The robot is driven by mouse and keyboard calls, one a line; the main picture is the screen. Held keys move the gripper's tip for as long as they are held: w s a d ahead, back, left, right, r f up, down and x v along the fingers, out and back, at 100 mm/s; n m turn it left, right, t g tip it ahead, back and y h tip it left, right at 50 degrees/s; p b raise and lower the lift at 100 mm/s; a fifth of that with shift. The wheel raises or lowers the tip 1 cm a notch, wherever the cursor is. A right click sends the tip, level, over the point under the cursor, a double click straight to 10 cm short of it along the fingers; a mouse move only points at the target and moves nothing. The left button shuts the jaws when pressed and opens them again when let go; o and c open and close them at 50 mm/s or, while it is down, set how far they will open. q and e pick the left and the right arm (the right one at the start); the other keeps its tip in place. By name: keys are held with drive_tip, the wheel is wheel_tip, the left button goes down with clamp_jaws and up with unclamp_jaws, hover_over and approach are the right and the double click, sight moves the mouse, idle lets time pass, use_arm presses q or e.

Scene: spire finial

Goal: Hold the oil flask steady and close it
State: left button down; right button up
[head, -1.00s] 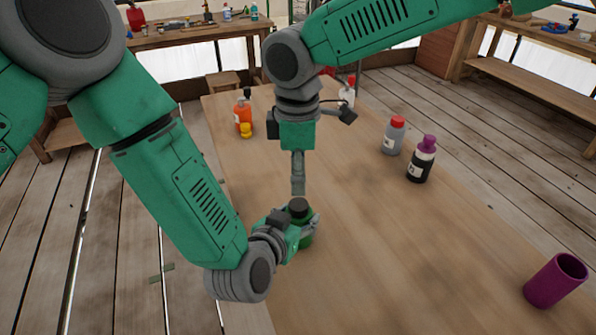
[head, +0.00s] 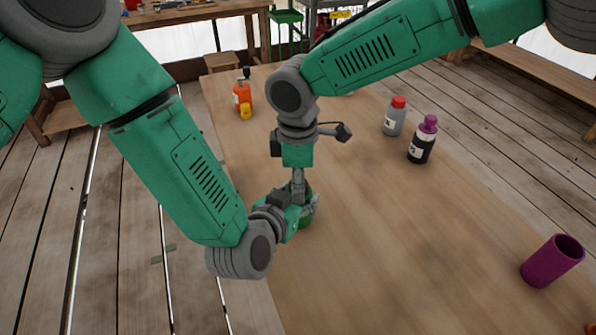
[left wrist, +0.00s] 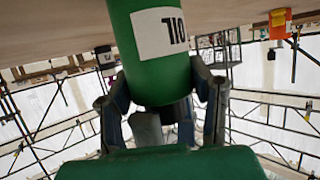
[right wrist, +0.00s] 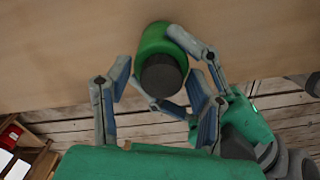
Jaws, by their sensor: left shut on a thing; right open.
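The green oil flask (head: 304,223) stands on the wooden table near its left edge. Its white label shows upside down in the left wrist view (left wrist: 167,32). My left gripper (head: 303,211) is shut around the flask's body from the side. A dark cap (right wrist: 161,75) sits at the top of the flask; I cannot tell how tightly. My right gripper (head: 298,186) points down from above, open, its fingers spread to either side of the cap in the right wrist view (right wrist: 158,100). In the head view, the right gripper and arm hide the cap.
An orange bottle (head: 243,96) stands at the table's far left. A grey bottle with a red cap (head: 394,118) and a black one with a purple cap (head: 422,144) stand to the right. A purple cup (head: 551,262) is at lower right. The table (head: 400,240) between is clear.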

clamp_jaws()
drive_tip(key=shift+m, duration=0.9)
drive_tip(key=shift+o, duration=0.9)
unclamp_jaws()
wheel_tip(320, 180, up, 12)
drive_tip(key=shift+f, duration=0.15)
